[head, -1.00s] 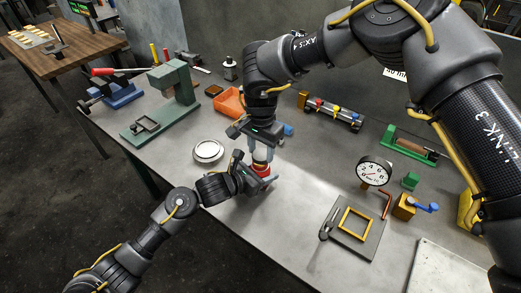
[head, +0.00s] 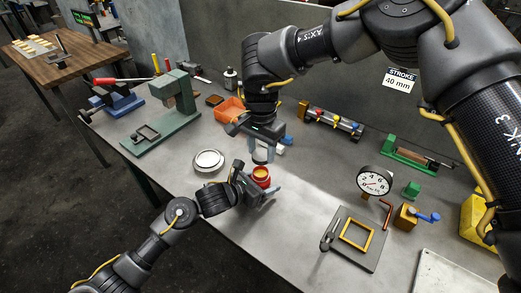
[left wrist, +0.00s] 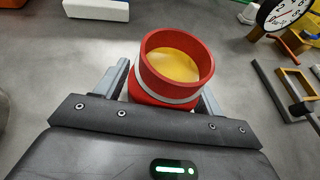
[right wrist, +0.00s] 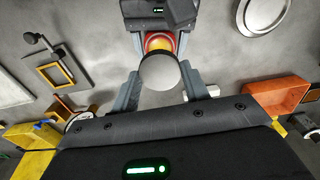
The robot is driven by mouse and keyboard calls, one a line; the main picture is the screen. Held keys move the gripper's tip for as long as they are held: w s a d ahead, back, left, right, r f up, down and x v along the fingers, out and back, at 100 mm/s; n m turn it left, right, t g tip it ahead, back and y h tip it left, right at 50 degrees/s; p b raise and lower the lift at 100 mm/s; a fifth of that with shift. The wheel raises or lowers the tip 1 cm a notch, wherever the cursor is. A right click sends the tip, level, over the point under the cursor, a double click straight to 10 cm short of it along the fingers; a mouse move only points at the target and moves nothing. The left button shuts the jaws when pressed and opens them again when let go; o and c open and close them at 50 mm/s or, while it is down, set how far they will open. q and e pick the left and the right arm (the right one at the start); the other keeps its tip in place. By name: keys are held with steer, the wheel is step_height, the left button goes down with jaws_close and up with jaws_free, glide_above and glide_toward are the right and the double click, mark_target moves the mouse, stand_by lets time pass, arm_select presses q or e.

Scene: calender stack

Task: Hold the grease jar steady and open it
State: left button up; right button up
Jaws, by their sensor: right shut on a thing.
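The grease jar (head: 261,178) is red and upright on the table, with its top open. Its yellow contents show inside the rim in the left wrist view (left wrist: 178,64). My left gripper (head: 257,189) is low at the table with its fingers on both sides of the jar's body, shut on it. My right gripper (head: 262,152) points down above the jar, shut on the round pale grey lid (right wrist: 160,72). The lid is clear of the jar. The jar also shows beyond the lid in the right wrist view (right wrist: 159,43).
A round silver dish (head: 208,161) lies left of the jar. An orange bin (head: 229,110) and a green press (head: 176,98) stand farther back. A dial gauge (head: 374,181) and a plate with a yellow frame (head: 357,235) are to the right. The table between jar and gauge is clear.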

arm_select(q)
steer(key=shift+o, duration=1)
